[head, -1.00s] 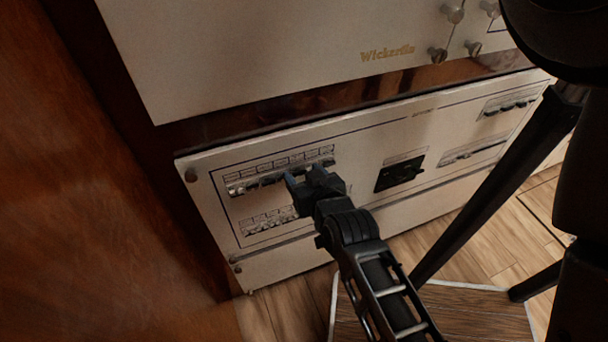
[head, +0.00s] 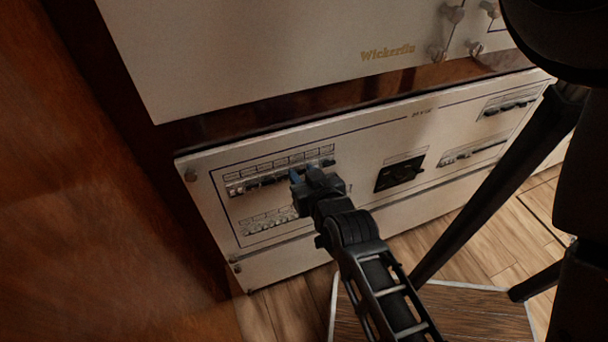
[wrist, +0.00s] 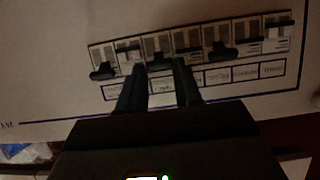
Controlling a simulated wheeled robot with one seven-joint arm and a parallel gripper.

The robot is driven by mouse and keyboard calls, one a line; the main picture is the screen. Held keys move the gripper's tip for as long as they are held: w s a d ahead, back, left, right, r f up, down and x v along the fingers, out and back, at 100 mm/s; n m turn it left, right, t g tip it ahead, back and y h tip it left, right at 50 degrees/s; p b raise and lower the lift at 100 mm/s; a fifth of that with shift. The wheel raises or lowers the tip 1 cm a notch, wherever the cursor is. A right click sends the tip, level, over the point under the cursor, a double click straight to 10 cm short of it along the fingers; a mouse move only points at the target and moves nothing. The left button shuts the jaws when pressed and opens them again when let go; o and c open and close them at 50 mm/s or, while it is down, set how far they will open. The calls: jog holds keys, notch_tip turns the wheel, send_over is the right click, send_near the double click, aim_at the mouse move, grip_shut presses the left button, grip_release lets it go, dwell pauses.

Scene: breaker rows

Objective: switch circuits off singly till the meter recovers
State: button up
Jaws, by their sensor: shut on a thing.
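The white breaker panel (head: 215,210) is low on the wall, with an upper breaker row (head: 262,181) and a lower row (head: 268,222) at its left. My gripper (head: 300,180) is at the right part of the upper row. In the wrist view, my gripper (wrist: 160,70) has its two dark fingers either side of one breaker lever (wrist: 157,58), shut on it; the fingers partly hide it. The levers beside it differ: a dark one at the left end (wrist: 102,72) and another to the right (wrist: 222,52) stick out toward the labels. I cannot pick out a meter reading.
More small rows (head: 508,106) are at the panel's right. A cabinet front marked Wickerfin (head: 270,60) overhangs above. A wooden wall (head: 90,200) stands close at left.

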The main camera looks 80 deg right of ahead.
notch_tip(320, 180, down, 6)
jog(key=t+h+b, duration=0.6)
jog(key=h+b, duration=0.4)
jog(key=b, duration=1.2)
jog(key=shift+f+t+h+b, duration=0.15)
jog(key=shift+t+h+b, duration=0.2)
jog(key=shift+t+h, duration=0.05)
jog(key=o, duration=1)
jog(key=shift+o, duration=0.2)
jog(key=v, duration=0.7)
jog(key=shift+a+f, duration=0.2)
jog(key=shift+f, duration=0.05)
